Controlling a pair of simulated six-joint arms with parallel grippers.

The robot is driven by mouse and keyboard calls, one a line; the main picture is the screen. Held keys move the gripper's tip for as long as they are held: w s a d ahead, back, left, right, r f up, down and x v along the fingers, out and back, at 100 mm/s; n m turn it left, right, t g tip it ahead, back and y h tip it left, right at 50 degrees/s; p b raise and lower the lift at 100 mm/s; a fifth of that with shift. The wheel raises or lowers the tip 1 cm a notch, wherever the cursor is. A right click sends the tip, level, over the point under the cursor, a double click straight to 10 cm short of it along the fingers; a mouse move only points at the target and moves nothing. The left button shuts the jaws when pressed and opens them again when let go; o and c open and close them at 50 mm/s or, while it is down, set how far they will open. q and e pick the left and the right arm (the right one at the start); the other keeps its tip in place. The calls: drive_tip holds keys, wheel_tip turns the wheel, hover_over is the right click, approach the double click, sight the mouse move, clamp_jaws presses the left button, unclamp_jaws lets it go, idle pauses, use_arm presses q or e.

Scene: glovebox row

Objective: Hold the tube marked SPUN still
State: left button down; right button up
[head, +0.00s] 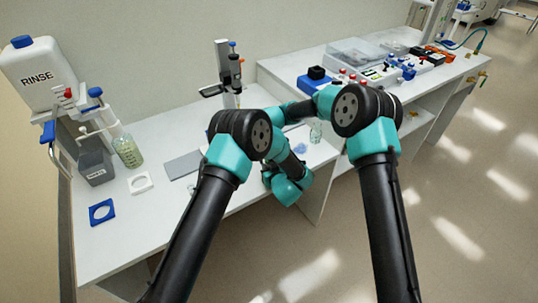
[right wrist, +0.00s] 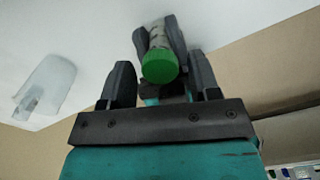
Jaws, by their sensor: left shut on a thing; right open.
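In the right wrist view a tube (right wrist: 158,62) with a green cap points its cap toward my right gripper. Its body is greyish and banded; no SPUN marking can be read. My left gripper (right wrist: 160,36) is shut on the tube's body, one dark finger on each side. My right gripper (right wrist: 160,68) is open, its two fingers apart on either side of the green cap, with visible gaps to it. In the head view my arms hide the tube and the fingertips.
A clear vessel (right wrist: 46,88) shows at the left of the right wrist view. In the head view stand a RINSE jug (head: 38,75), a grey bin (head: 96,166), a bottle (head: 128,152), a blue square holder (head: 102,211) and a stand (head: 228,75).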

drive_tip(key=shift+c, duration=0.4)
drive_tip(key=c, duration=0.9)
drive_tip(key=shift+o, duration=0.2)
drive_tip(key=n, duration=0.6)
drive_tip(key=shift+n, duration=0.4)
drive_tip(key=o, duration=1)
